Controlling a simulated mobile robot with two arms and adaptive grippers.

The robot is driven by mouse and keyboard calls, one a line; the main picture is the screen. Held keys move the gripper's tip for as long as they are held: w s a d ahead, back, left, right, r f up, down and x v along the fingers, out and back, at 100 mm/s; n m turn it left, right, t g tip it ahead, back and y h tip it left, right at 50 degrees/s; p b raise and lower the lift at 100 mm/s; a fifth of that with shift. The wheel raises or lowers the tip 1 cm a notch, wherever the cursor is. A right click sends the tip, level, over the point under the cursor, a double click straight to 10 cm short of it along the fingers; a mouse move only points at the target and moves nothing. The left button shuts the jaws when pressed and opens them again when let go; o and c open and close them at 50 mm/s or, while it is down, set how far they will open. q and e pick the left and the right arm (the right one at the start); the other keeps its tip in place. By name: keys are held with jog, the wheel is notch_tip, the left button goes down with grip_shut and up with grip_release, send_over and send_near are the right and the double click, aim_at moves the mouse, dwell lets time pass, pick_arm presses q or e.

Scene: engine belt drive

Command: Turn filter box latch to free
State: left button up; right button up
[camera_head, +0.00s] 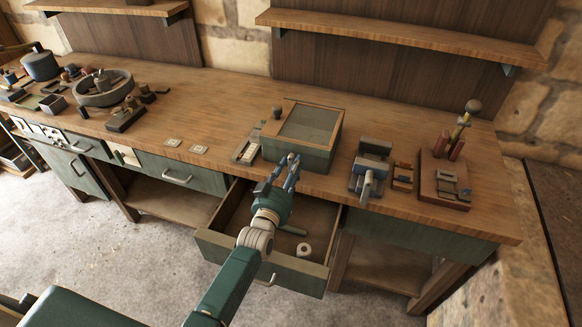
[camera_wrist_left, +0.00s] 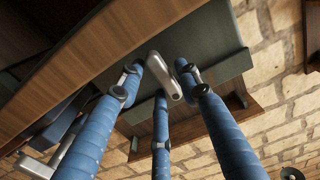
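The filter box (camera_head: 296,154) is a green box with a wood-framed top, standing at the front of the bench. A pale grey lever, which looks like its latch (camera_wrist_left: 165,76), shows in the left wrist view, slanting across the green face. My left gripper (camera_head: 290,161) is at the front of the box. In the wrist view its blue fingers (camera_wrist_left: 160,76) stand apart around the lever, with small gaps; whether any finger touches it I cannot tell. In the head view the gripper hides the latch. My right gripper is not in view.
An open drawer (camera_head: 237,249) below the box holds a white ring (camera_head: 304,250) and a green piece. A grey vise-like fixture (camera_head: 371,172) and a red-brown stand (camera_head: 444,181) are to the right. A small tray (camera_head: 246,152) is left of the box.

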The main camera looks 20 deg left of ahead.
pick_arm(q)
jog(key=shift+s, duration=0.15)
jog(key=s, duration=1.1)
jog(key=shift+s+a, duration=0.15)
jog(key=shift+s, duration=0.25)
jog(key=shift+f, duration=0.1)
